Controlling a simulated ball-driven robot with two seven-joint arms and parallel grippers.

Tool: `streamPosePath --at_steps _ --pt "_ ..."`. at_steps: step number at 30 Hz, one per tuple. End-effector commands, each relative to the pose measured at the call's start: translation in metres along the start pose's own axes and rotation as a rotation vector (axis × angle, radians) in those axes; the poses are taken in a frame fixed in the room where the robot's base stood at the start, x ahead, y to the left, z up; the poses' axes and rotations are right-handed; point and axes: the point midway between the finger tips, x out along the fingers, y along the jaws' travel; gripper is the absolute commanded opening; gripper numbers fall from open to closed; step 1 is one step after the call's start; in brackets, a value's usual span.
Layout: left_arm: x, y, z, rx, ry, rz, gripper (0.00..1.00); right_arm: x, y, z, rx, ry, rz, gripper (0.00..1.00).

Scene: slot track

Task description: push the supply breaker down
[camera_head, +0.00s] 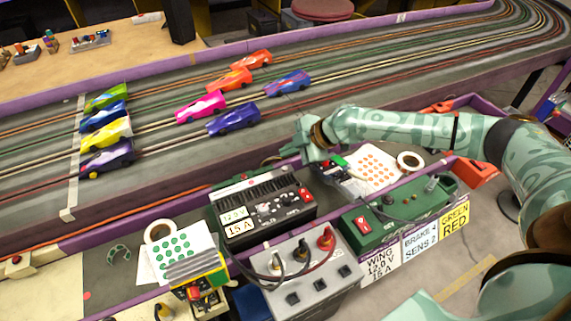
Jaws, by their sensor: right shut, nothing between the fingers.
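A black finned power supply (262,207) stands in the bench tray, with a white label reading 12.0 V, 15 A. A small red switch (306,195) is at the right end of its front; I cannot tell its up or down position, nor be sure it is the supply breaker. A green box (398,213) with a red rocker (362,222) stands to its right. My right gripper (302,152) is shut and empty, just behind and above the black supply, apart from the red switch. Its fingertips are small and partly unclear. My left gripper is not in view.
A grey box (305,275) with red and black leads stands in front of the supply. Sheets of dots and tape rolls (410,161) lie on both sides. The slot track (330,85) with several cars runs behind. A purple rail edges the tray.

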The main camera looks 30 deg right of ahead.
Motion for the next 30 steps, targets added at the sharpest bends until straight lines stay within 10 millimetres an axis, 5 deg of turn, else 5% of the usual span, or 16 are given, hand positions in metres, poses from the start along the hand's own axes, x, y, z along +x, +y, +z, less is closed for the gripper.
streamPosePath --at_steps 7,24,30 --pt "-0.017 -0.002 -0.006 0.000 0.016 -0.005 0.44 -0.019 0.014 -0.014 -0.001 0.001 0.002 0.00" --pt "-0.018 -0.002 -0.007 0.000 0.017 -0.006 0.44 -0.021 0.015 -0.015 -0.001 0.000 0.001 0.00" --pt "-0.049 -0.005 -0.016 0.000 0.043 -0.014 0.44 -0.054 0.038 -0.039 -0.013 0.007 0.025 0.00"
